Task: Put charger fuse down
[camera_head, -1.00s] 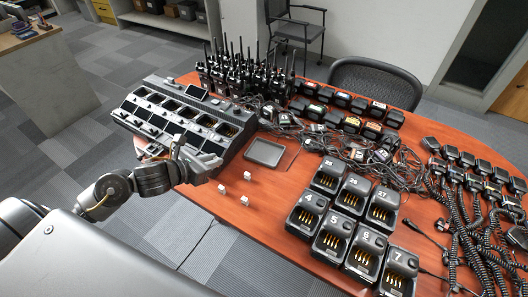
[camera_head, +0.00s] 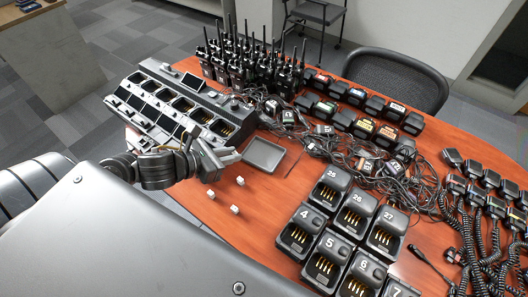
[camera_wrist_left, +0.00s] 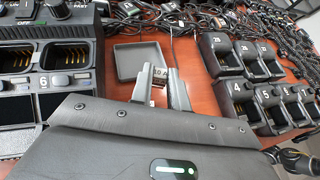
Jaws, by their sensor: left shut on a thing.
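My left gripper (camera_head: 236,157) is shut on a small pale charger fuse (camera_wrist_left: 159,74) marked "10 A". In the left wrist view the fuse shows between the two grey fingertips. In the head view the gripper hides it. The gripper is just left of a shallow dark grey tray (camera_head: 263,166) on the table; in the left wrist view the tray (camera_wrist_left: 122,64) lies beyond and left of the fingertips. I cannot tell the gripper's height above the table. The multi-bay charger (camera_head: 187,105) stands left of the tray. My right gripper does not show.
Three small white blocks (camera_head: 235,209) lie on the red-brown table near the gripper. Upright radios (camera_head: 250,70) stand behind the charger. Tangled cables (camera_head: 345,150) lie right of the tray. Numbered single chargers (camera_head: 324,260) stand at the front right. Bare table lies between tray and chargers.

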